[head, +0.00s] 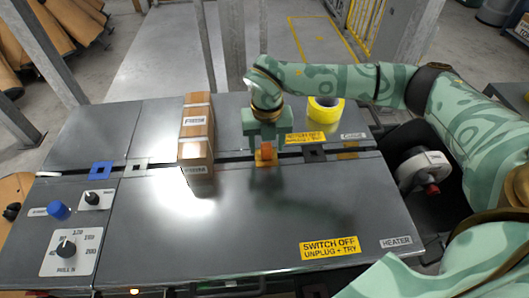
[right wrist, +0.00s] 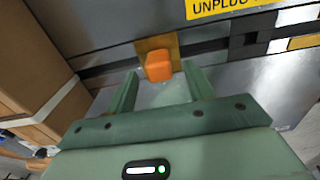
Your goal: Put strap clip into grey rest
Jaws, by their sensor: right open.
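The strap clip (head: 265,151) is a small orange piece seated on a tan-orange square plate on the dark slot across the bench. It also shows in the right wrist view (right wrist: 158,66). The grey rest (head: 135,168) is a light grey square with a dark opening, on the same slot farther left, and it looks empty. My right gripper (head: 265,138) is over the clip from behind. In the right wrist view its two fingers (right wrist: 161,76) are open, with the clip ahead between their tips; I see no contact. My left gripper is out of view.
A tall brown taped carton (head: 197,135) stands between the clip and the grey rest. A blue square rest (head: 101,170) lies left of the grey one, a black one (head: 315,154) right of the clip. A yellow tape roll (head: 325,109) lies behind.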

